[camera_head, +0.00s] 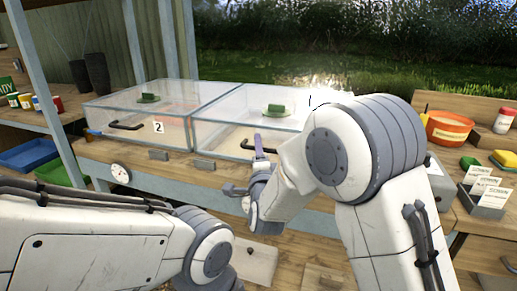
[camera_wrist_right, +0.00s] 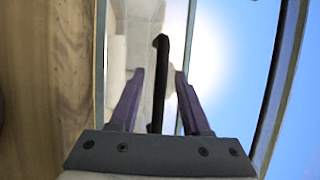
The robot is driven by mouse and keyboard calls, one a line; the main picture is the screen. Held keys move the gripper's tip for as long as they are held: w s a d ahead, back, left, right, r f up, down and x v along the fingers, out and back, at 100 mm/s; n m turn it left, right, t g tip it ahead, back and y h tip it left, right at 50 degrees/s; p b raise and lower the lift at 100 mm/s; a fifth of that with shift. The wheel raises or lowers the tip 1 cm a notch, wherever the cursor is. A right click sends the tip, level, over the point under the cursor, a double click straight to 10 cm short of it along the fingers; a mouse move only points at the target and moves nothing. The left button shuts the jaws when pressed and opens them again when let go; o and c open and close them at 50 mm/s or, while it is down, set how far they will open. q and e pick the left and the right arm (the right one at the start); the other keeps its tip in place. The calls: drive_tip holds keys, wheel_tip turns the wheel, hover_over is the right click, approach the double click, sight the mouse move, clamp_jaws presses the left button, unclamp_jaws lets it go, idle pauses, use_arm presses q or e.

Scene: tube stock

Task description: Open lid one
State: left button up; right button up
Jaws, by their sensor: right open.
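Two clear glass boxes with glass lids stand side by side in the head view. The left box (camera_head: 140,120) carries a label "2" and a dark handle (camera_head: 126,126). The right box (camera_head: 225,137) has no readable label in sight; its dark handle (camera_head: 250,147) is partly covered by my right gripper (camera_head: 259,146). In the right wrist view my right gripper (camera_wrist_right: 159,73) is open, with the dark handle (camera_wrist_right: 160,50) between its two purple fingers, apart from both. Both lids look shut. My left arm shows at lower left, but its gripper is out of view.
A small green piece (camera_head: 276,108) sits on the right lid, another (camera_head: 149,97) on the left lid. A round dial (camera_head: 120,173) is on the bench front. An orange pot (camera_head: 447,131) and card holders (camera_head: 482,195) stand at right. Blue (camera_head: 27,154) and green trays sit at left.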

clamp_jaws()
idle(1.4)
